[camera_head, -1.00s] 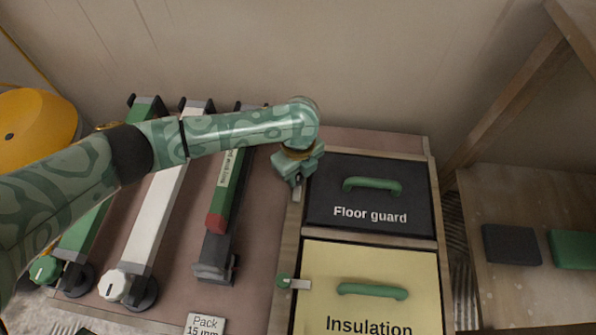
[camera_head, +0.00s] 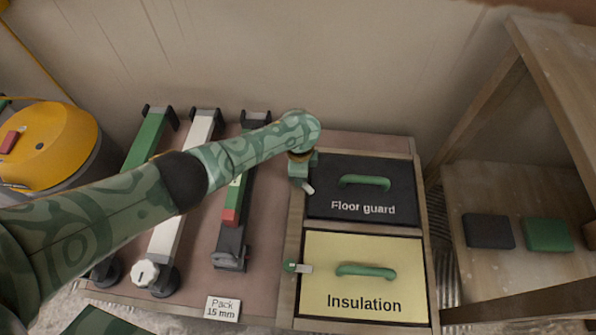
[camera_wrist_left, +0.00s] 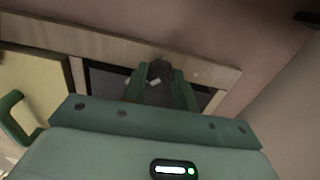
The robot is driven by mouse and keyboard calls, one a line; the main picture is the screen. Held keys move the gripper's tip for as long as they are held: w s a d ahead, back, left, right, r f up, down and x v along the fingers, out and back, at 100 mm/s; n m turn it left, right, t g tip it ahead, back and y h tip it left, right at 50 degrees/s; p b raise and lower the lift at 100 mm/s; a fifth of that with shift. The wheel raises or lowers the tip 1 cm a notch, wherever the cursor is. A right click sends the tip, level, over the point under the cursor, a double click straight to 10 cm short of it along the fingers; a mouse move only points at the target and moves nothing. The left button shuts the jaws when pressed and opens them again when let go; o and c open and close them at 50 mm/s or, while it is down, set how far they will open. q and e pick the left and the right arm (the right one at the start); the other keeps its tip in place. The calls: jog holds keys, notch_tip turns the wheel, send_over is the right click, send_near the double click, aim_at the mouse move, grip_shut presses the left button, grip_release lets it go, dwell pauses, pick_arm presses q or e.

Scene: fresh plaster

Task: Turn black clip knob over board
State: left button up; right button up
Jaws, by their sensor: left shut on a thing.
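The black clip knob (camera_wrist_left: 158,69) shows as a dark round shape between the fingertips in the left wrist view. My left gripper (camera_head: 299,178) is shut on it at the upper left edge of the black Floor guard board (camera_head: 318,211); its fingers also show in the wrist view (camera_wrist_left: 159,82). In the head view the gripper hides the knob. The clip's pale tab (camera_head: 308,188) points down and right, slanting to the board's left edge. The board lies in a wooden frame (camera_head: 293,218) and has a green handle (camera_head: 364,182). My right gripper is not in view.
Below lies the yellow Insulation board (camera_head: 320,280); its green clip knob (camera_head: 289,267) has its tab pointing right over it. Clamps with a white bar (camera_head: 168,232) and a green bar (camera_head: 143,142) lie left, under my arm. A wooden shelf (camera_head: 500,190) stands right.

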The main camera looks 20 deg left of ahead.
pick_arm(q)
jog(key=n+p, duration=0.1)
jog(key=n, duration=0.2)
jog(key=shift+s+n, duration=0.1)
jog(key=shift+n, duration=1.1)
jog(key=shift+f+n+p, duration=0.1)
jog(key=shift+n+p, duration=0.2)
jog(key=shift+n, duration=1.3)
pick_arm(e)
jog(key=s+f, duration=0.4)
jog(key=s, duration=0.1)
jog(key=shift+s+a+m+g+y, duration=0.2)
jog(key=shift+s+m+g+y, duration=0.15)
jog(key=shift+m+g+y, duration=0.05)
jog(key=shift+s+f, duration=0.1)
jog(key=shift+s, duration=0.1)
pick_arm(q)
jog(key=o, duration=1)
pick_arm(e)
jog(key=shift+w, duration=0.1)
